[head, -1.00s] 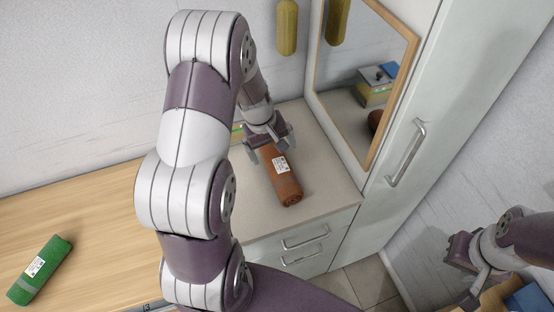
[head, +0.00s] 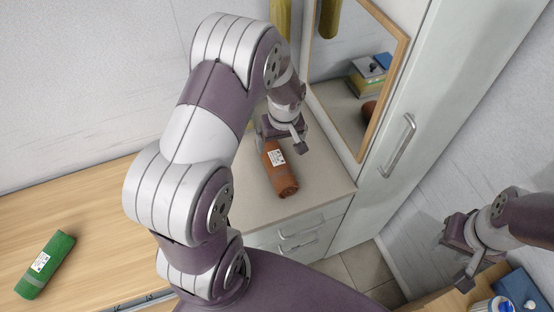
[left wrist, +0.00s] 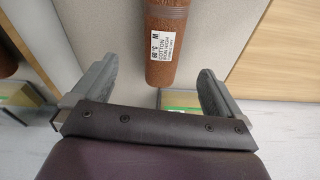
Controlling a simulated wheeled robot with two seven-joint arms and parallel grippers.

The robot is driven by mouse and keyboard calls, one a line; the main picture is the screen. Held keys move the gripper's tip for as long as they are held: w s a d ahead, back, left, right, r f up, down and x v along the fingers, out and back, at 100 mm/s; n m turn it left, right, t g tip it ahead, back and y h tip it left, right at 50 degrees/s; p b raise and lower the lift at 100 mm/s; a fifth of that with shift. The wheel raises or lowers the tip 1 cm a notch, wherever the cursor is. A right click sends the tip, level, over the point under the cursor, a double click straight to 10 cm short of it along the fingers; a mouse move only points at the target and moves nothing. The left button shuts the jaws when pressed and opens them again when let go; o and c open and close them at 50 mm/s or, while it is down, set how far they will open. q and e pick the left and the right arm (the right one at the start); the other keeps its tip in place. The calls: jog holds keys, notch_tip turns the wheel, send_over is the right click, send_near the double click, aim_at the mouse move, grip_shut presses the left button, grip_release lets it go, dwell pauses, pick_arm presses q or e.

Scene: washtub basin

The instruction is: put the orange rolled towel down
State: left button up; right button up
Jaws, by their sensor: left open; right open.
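The orange rolled towel (head: 281,173) lies on the light countertop of the drawer cabinet in the head view, its white label facing up. In the left wrist view the towel (left wrist: 165,62) lies ahead of the jaws, its near end just past the fingertips. My left gripper (head: 285,143) is open at the towel's far end, apart from it; its two fingers (left wrist: 154,82) show spread and empty. My right gripper (head: 455,255) is open and empty at the right, over a wooden surface.
A green rolled towel (head: 45,264) lies on the wooden counter (head: 100,225) at the left. A framed mirror (head: 350,85) and a tall cabinet with a handle (head: 398,145) bound the countertop (head: 325,180) on the right. A blue box (head: 520,290) stands at the lower right.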

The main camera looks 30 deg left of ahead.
aim_at(277, 156)
pick_arm(q)
jog(key=shift+s+f+n, duration=0.1)
jog(key=shift+f+n, duration=0.05)
jog(key=shift+n, duration=0.45)
jog(key=f+p, duration=0.1)
jog(key=f, duration=0.2)
jog(key=a+f+p, duration=0.1)
jog(key=f, duration=0.3)
jog(key=f+p, duration=0.1)
jog(key=f, duration=0.3)
jog(key=shift+w+a+f, duration=0.15)
jog(key=shift+w+a, duration=0.05)
jog(key=shift+w, duration=0.15)
jog(key=shift+w+f, duration=0.15)
jog(key=shift+f, duration=0.2)
jog(key=shift+r, duration=0.1)
jog(key=c, duration=1.1)
